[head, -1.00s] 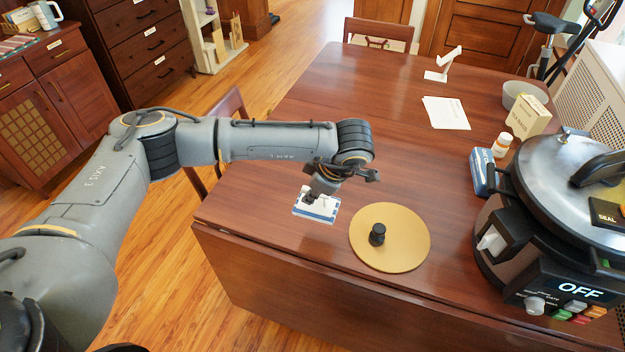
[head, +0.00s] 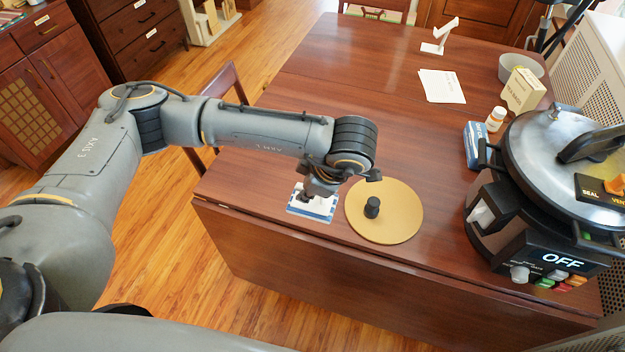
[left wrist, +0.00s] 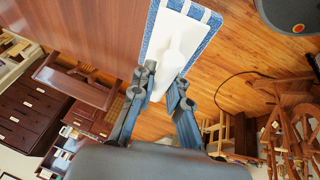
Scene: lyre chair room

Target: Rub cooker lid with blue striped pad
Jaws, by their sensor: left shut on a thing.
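The pad (head: 312,207), blue and white striped with a white handle, is in my left gripper (head: 318,190) near the table's left front corner. In the left wrist view the fingers (left wrist: 162,88) are shut on the pad's white handle, and the striped edge of the pad (left wrist: 205,38) shows beyond. Whether the pad touches the table is unclear. The cooker's domed metal lid (head: 540,150) has a black handle and sits on the big cooker (head: 490,228) at the right, well apart from the pad. My right gripper is out of view.
A flat gold disc (head: 405,225) with a black knob lies on the table (head: 330,90) just right of the pad. A blue box (head: 476,150), pill bottle (head: 495,118), carton (head: 522,90) and bowl (head: 520,68) stand near the cooker. Papers (head: 441,86) lie farther back.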

